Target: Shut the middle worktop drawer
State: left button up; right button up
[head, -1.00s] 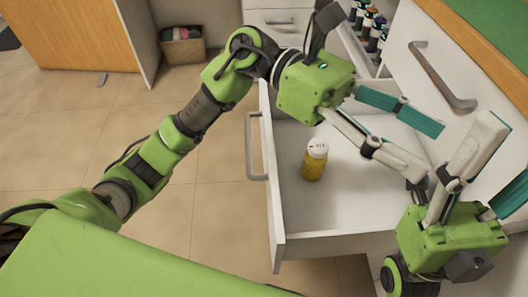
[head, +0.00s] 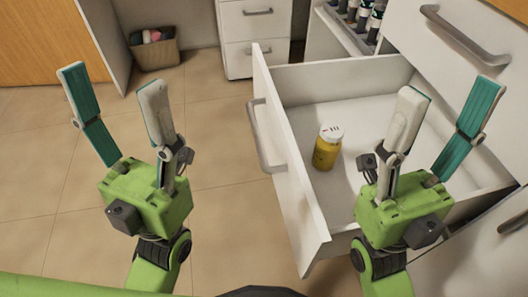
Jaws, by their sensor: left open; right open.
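The worktop drawer (head: 305,195) is pulled out, with its white front panel facing left and a grey bar handle (head: 265,136) on it. A yellow bottle with a white cap (head: 327,148) stands upright inside the drawer. My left gripper (head: 112,92) is open and empty, left of the drawer front and apart from it, over the floor. My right gripper (head: 450,105) is open and empty, in front of the drawer's near right part in the picture, hiding some of its near side. Whether it touches the drawer cannot be told.
A closed drawer with a handle (head: 462,36) is at the upper right. A rack of small bottles (head: 358,14) stands behind the open drawer. A white drawer cabinet (head: 254,38) and a basket (head: 156,52) are at the back. The tiled floor left of the drawer is clear.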

aim_at(292, 103)
jog(key=k+j+z, duration=0.15)
jog(key=j, duration=0.25)
jog(key=j+z, duration=0.15)
jog(key=j, duration=0.25)
jog(key=k+j+z, duration=0.15)
jog(key=j, duration=0.2)
jog(key=k+j+z, duration=0.2)
jog(key=j, duration=0.15)
jog(key=i, duration=0.05)
